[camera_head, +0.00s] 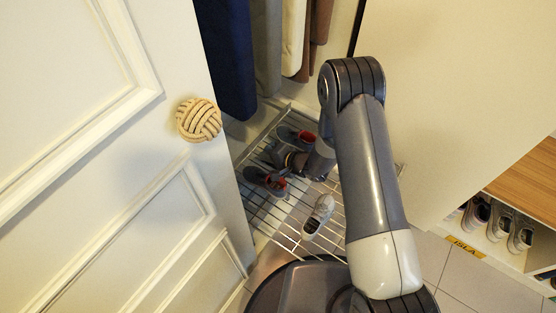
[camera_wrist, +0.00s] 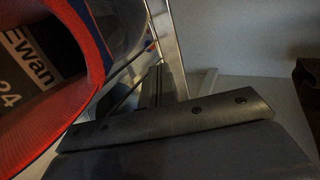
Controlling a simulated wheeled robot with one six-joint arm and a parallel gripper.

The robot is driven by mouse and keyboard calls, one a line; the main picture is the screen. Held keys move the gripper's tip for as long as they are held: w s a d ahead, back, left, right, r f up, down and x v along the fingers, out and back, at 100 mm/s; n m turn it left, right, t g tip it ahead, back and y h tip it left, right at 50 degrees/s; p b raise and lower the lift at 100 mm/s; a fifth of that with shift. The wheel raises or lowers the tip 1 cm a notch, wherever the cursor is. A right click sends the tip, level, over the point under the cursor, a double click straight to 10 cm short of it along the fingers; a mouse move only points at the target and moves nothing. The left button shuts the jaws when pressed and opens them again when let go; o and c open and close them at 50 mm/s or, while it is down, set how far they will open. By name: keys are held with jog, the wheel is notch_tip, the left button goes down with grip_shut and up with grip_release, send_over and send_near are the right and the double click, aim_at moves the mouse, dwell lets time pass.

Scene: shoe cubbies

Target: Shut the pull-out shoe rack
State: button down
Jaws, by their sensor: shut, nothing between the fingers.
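The pull-out shoe rack (camera_head: 286,218) is a silver wire shelf, low in the closet and standing out beyond the hanging clothes toward my base. On it lie a dark shoe with red lining (camera_head: 267,181), another red-lined shoe (camera_head: 297,137) and a pale grey shoe (camera_head: 318,214). My gripper (camera_head: 276,156) is low over the rack, among the red-lined shoes, partly hidden by my arm. It is shut and holds nothing. In the wrist view a red-rimmed shoe (camera_wrist: 75,70) marked "Ewan" and "24" is very close, beside metal rails (camera_wrist: 168,45). Contact cannot be told.
A white panelled door (camera_head: 110,170) with a woven round knob (camera_head: 198,120) stands open at the left. Clothes (camera_head: 228,60) hang above the rack. A pale panel (camera_head: 460,100) is at the right, with a cubby of shoes (camera_head: 498,225) labelled "ISLA" and tiled floor below.

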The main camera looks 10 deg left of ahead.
aim_at(249, 149)
jog(key=shift+w+a+f, duration=0.1)
jog(key=shift+w+a, duration=0.2)
jog(key=shift+a, duration=0.4)
jog(key=shift+w+a+r, duration=0.1)
jog(key=shift+w+a, duration=0.15)
jog(key=shift+a, duration=0.4)
jog(key=shift+w+a+f, duration=0.1)
jog(key=shift+w+a, duration=0.2)
jog(key=shift+a, duration=0.4)
